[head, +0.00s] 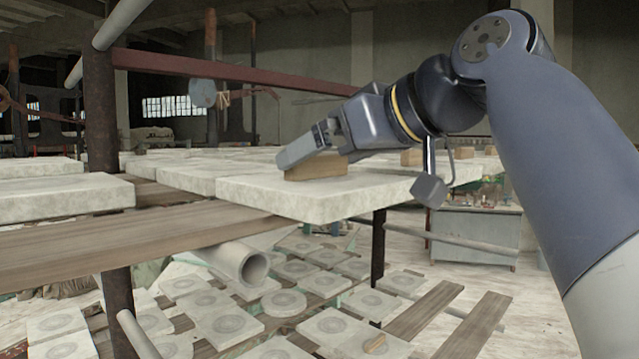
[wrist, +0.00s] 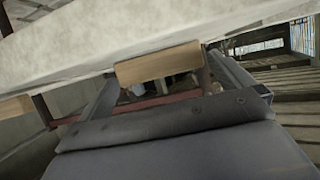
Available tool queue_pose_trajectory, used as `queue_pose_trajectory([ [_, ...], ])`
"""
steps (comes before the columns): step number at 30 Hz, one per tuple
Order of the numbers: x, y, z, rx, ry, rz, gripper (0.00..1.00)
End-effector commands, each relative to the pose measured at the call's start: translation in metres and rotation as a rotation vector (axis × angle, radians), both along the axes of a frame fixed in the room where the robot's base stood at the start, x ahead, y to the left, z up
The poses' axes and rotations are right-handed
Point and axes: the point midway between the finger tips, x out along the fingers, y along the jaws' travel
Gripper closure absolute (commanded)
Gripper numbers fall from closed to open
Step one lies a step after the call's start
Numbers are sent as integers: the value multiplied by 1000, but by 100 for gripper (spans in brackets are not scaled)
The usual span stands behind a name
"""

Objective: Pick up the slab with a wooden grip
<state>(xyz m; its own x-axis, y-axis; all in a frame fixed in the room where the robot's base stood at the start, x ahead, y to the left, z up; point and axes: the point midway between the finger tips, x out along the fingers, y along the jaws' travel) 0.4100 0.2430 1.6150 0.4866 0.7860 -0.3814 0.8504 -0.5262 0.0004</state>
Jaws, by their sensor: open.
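A pale, speckled slab (head: 330,200) lies flat on the wooden rack, its near corner jutting out past the planks. A light brown wooden grip (head: 317,168) stands on its top. My gripper (head: 305,147) reaches in from the right at the wooden grip, its near finger hiding the grip's upper part. In the wrist view the slab (wrist: 130,35) fills the top of the picture and appears tilted. There the wooden grip (wrist: 160,65) shows between my two spread fingers, with gaps beside it. My gripper is open.
Other slabs (head: 65,198) lie to the left and behind. Another wooden block (head: 411,157) stands behind my wrist. A rusty post (head: 101,110) and a red beam (head: 230,73) frame the rack. Below are a pipe (head: 240,263) and several round-patterned tiles.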

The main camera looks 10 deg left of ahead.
Motion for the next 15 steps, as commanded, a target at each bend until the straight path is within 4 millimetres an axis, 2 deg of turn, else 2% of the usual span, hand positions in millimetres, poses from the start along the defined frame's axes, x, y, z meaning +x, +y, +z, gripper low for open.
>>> queue_pose_trajectory([
  [1,4,8,-2,-1,4,6,0],
  [6,12,20,-9,0,1,2,0],
  [13,13,20,-10,0,0,0,0],
  [15,13,20,-10,0,0,0,5],
])
